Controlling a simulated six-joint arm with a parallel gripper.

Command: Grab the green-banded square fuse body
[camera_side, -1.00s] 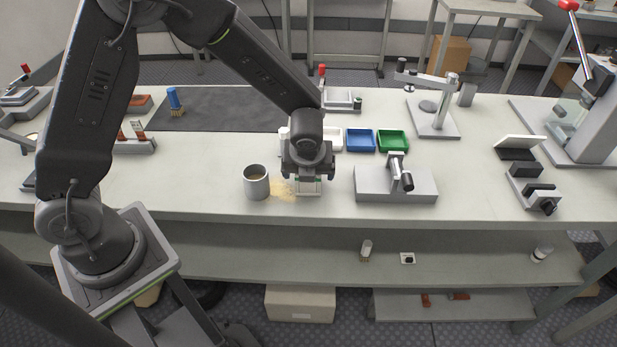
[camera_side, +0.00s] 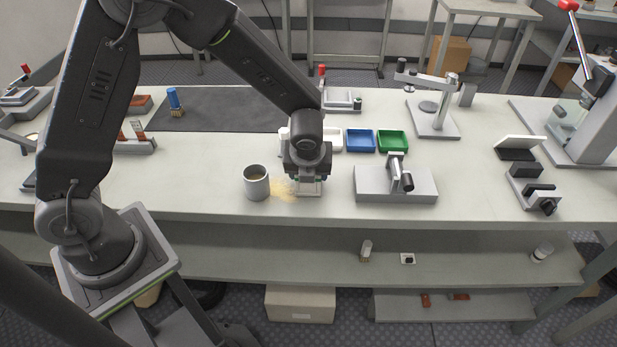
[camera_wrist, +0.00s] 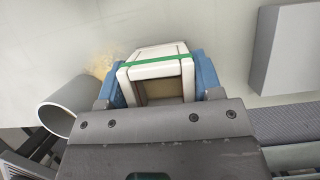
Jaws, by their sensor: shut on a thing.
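The square fuse body (camera_wrist: 152,68) is white with a green band across it, and it shows large in the wrist view. My gripper (camera_wrist: 160,80) is shut on it, with a blue-padded finger against its left and right sides. In the side view my gripper (camera_side: 308,186) is low over the bench front, to the right of the grey cup. There the fuse body (camera_side: 308,191) shows only as a small pale patch under the fingers. I cannot tell whether it touches the bench.
A grey cup (camera_side: 256,184) stands close on the left, with spilled sand (camera_side: 283,191) between it and my gripper. A grey block fixture (camera_side: 372,184) stands to the right. White, blue (camera_side: 361,141) and green (camera_side: 392,141) trays lie behind. The bench front edge is near.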

